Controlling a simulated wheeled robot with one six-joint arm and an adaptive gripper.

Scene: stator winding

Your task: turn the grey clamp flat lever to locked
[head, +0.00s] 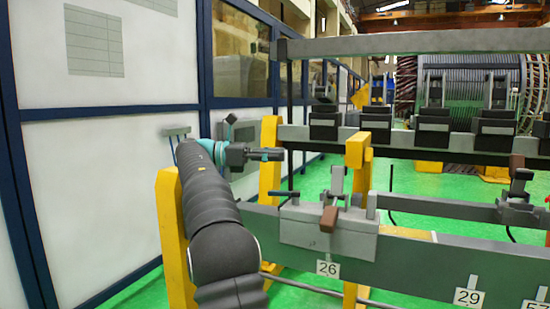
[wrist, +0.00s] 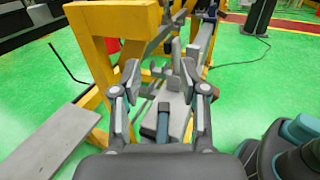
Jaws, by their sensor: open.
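The grey clamp (head: 328,232) is a block on the grey rail, above the label 26. A grey lever (head: 337,181) stands up from it, and a brown-tipped handle (head: 329,218) hangs at its front. I cannot tell for certain which of these is the flat lever. My gripper (head: 270,154) is left of the clamp and above the rail, apart from it in the picture. In the wrist view my gripper (wrist: 161,92) has its two fingers spread with nothing held. Grey clamp parts (wrist: 176,78) show beyond and between the fingers, partly hidden.
A yellow post (head: 358,165) stands just behind the clamp, and another yellow post (head: 270,170) is close to my gripper. The grey rail (head: 430,260) runs right past labels 26 and 29. Black clamp units (head: 434,125) line a rail behind. A white panelled wall (head: 90,190) is on the left.

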